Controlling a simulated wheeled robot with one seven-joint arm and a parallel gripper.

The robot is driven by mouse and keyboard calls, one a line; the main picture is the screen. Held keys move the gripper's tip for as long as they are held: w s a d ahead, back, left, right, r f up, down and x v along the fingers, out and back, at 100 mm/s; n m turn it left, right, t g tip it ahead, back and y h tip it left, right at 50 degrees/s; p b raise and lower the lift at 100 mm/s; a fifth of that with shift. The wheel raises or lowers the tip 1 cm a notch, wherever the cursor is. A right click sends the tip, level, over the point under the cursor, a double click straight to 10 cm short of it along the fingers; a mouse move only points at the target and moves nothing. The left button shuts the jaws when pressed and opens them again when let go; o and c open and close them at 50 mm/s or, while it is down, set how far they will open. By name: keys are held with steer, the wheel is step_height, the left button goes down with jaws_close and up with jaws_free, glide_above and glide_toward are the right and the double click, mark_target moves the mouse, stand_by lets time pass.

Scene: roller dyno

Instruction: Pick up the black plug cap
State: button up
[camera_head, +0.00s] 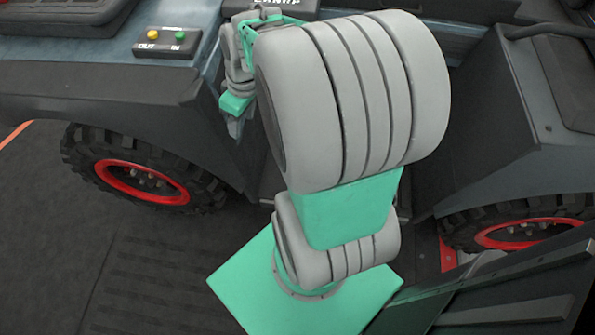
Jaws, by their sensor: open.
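I cannot make out the black plug cap in the head view; it may be hidden behind my arm or lost among the dark parts. My arm's large grey and green links fill the middle of the view. My gripper (236,122) shows only in part at the far end of the arm, left of the large grey joint, beside the vehicle's dark edge. It is open; nothing shows held in it, though its fingers are mostly hidden.
A small dark box (168,43) with yellow and green buttons, marked OUT and IN, sits on the vehicle's surface. Black tyres with red rims stand at left (93,166) and right (470,237). The dark floor (40,230) at the left is clear.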

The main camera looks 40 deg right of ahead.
steer(key=s+d+f+n+y+b, duration=0.1)
steer(key=d+f+b, duration=0.45)
steer(key=f, duration=0.45)
steer(key=s+d+f+n+t+b, duration=0.15)
steer(key=d+f+b, duration=0.25)
steer(key=d+f, duration=0.45)
steer(key=s+d+f+n+y+b, duration=0.15)
steer(key=d+f+b, duration=0.35)
steer(key=f, duration=0.6)
steer(key=shift+h, duration=0.25)
steer(key=b+x, duration=0.1)
steer(key=x, duration=0.2)
steer(key=w+b+x, duration=0.1)
steer(key=b+x, duration=0.1)
steer(key=x, duration=0.2)
steer(key=shift+a, duration=0.1)
steer(key=shift+r, duration=0.1)
steer(key=shift+c, duration=0.3)
jaws_close()
